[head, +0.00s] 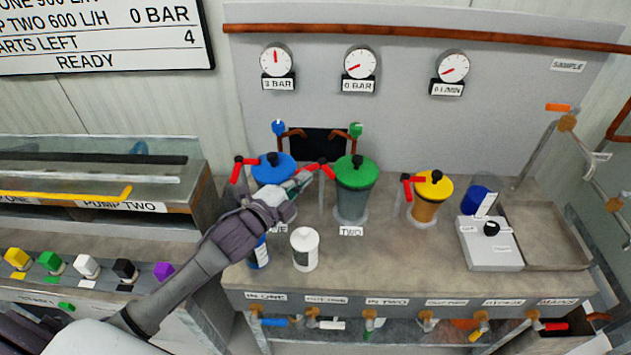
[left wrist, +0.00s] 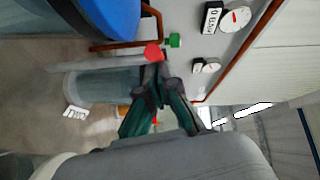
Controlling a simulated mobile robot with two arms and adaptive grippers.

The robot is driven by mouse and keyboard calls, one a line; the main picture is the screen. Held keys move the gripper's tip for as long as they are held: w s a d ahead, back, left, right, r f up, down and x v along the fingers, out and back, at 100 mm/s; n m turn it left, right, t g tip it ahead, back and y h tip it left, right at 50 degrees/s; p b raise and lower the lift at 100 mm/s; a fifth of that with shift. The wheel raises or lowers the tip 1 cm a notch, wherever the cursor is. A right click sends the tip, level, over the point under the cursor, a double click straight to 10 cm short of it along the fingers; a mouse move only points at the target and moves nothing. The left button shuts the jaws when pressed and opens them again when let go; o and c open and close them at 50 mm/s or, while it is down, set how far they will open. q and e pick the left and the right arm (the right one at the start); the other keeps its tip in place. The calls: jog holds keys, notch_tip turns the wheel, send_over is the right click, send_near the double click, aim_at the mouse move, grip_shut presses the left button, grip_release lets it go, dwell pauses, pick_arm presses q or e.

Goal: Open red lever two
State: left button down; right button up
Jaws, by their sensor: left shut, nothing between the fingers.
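Red lever two (head: 312,170) sits at the upper left of the green-lidded pump (head: 355,172), above the TWO label (head: 350,231). My left gripper (head: 304,181) reaches in from the left, with its fingertips at the lever. It is shut with nothing held. In the left wrist view, a red lever part (left wrist: 153,52) shows right at the fingertips of my left gripper (left wrist: 155,74); I cannot tell whether they touch. The fingers partly hide the lever. My right gripper is not in view.
The blue-lidded pump (head: 273,168) with its red lever (head: 237,170) stands close left of the gripper. A yellow-lidded pump (head: 433,188) with another red lever (head: 407,188) stands to the right. A white bottle (head: 305,250) and blue bottle (head: 259,253) stand in front.

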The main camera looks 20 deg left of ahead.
pick_arm(q)
jog(key=shift+w+a, duration=0.2)
jog(key=shift+a, duration=0.2)
dwell(0.4)
